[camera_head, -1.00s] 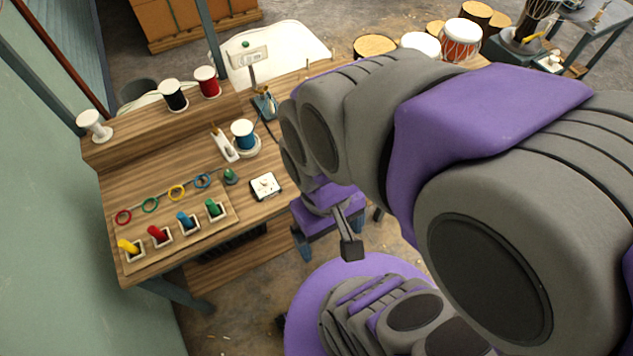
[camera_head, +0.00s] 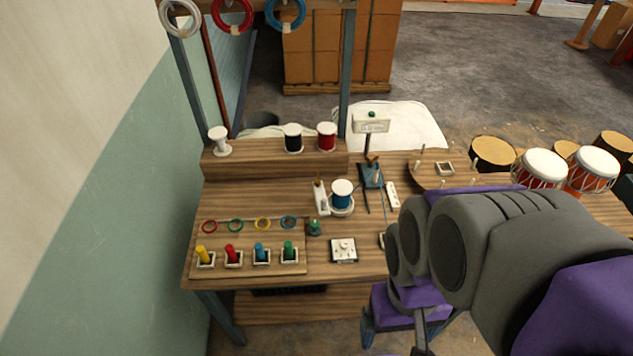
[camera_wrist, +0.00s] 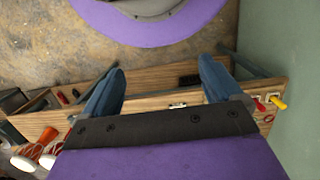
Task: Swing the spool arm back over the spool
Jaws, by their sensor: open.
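A blue-wound spool (camera_head: 342,195) stands on a round white base on the wooden bench. Close on its left is a narrow white piece (camera_head: 321,198) with an orange-brown tip, which looks like the spool arm. It lies beside the spool, not over it. My gripper (camera_head: 408,328) is low at the bench's front edge, right of and nearer than the spool, and touches neither. In the wrist view my gripper (camera_wrist: 160,68) shows two blue fingers spread wide with nothing held between them. The spool and its arm cannot be made out in the wrist view.
Black (camera_head: 293,138), red (camera_head: 326,137) and white (camera_head: 219,141) spools stand on the raised back shelf. A peg board (camera_head: 250,262), a white dial box (camera_head: 343,250) and a blue stand (camera_head: 371,176) surround the spool. Drums (camera_head: 543,168) stand at right.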

